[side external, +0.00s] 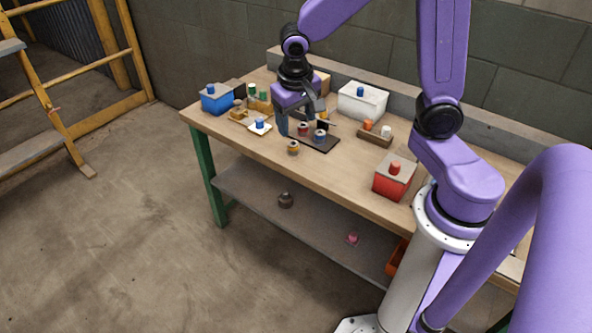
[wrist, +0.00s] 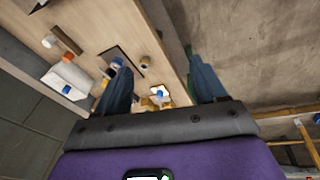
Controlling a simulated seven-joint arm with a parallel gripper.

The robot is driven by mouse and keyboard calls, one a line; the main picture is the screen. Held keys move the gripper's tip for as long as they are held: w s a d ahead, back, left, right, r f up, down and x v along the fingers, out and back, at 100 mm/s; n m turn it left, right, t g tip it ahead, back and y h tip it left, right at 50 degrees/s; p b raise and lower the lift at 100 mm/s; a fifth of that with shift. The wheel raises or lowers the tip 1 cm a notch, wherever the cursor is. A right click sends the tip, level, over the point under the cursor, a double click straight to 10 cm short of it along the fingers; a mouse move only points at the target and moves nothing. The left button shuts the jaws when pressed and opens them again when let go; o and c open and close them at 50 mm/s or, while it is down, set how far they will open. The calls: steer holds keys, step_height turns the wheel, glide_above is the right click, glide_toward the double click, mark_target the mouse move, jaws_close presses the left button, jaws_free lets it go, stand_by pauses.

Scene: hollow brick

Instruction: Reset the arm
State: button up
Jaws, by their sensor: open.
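My gripper (side external: 302,118) hangs above the middle-left of the wooden workbench, near its front edge, over a dark flat tray (side external: 326,145). In the wrist view my gripper (wrist: 160,88) has its two blue fingers spread wide apart. Nothing is seen between the fingertips at close range; the bench and floor show beyond them. Small spools stand by the tray: one with a blue top (side external: 320,136), one reddish (side external: 303,130), and a yellowish one (side external: 293,148) in front of it. The gripper hides part of the bench behind it.
A blue box (side external: 216,102) stands at the left end, a white box (side external: 362,103) at the back, a red box (side external: 393,180) at the right. A small wooden holder (side external: 374,137) carries small pieces. A wall ledge runs behind.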

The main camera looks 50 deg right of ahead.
steer(key=s+a+r+n+y, duration=0.1)
steer(key=s+a+n, duration=0.1)
steer(key=s+n, duration=0.6)
steer(key=s+a+r+n+g+y, duration=0.1)
steer(key=s+a+r+n, duration=0.1)
steer(key=s+n, duration=0.5)
steer(key=s+a, duration=0.1)
steer(key=s, duration=0.5)
steer(key=shift+s+a+n+y, duration=0.2)
steer(key=shift+s+n+y, duration=0.05)
steer(key=shift+n+y, duration=0.15)
steer(key=shift+r, duration=0.1)
